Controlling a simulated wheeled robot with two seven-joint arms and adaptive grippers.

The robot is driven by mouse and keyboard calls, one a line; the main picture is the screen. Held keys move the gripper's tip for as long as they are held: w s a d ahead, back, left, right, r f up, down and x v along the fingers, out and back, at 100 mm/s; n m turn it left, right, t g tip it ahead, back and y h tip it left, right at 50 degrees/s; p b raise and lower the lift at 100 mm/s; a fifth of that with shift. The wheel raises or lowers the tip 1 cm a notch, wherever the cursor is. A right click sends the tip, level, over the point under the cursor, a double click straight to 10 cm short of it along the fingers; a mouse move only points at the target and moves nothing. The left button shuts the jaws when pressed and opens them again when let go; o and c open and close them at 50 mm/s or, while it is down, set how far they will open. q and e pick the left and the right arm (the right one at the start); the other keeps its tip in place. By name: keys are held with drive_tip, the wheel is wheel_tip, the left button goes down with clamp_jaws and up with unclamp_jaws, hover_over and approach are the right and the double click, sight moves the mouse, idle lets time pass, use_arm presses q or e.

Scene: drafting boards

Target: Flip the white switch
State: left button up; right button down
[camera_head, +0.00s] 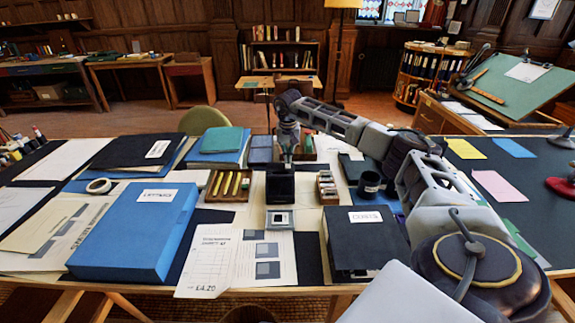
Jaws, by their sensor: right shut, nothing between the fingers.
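Which way the switch is set is too small to tell. My right gripper (287,166) points down above and behind the black block, apart from the switch. It is shut and empty; its fingertips are small and dark in this view. My left gripper is not in view.
A blue box file (136,232) stands to the left and a black box file (366,240) to the right of the switch. Wooden trays (229,186) and a dark mug (369,184) stand nearby. Printed papers (236,262) lie in front.

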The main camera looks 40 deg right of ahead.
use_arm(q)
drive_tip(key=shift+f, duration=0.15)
use_arm(e)
drive_tip(key=shift+f, duration=0.65)
idle(0.6)
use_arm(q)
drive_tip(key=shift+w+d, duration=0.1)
use_arm(e)
drive_tip(key=shift+s+a, duration=0.1)
drive_tip(key=shift+f, duration=0.15)
drive_tip(key=shift+r+p, duration=0.6)
drive_tip(key=shift+r, duration=0.35)
drive_tip(key=shift+r+p, duration=1.55)
drive_tip(key=shift+r, duration=0.1)
drive_tip(key=shift+r+p, duration=0.95)
drive_tip(key=shift+r, duration=0.15)
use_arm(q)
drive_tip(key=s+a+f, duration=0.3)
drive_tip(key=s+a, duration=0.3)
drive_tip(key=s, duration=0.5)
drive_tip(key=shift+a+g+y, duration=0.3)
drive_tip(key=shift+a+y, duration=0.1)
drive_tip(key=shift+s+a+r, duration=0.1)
use_arm(e)
drive_tip(key=shift+f, duration=0.1)
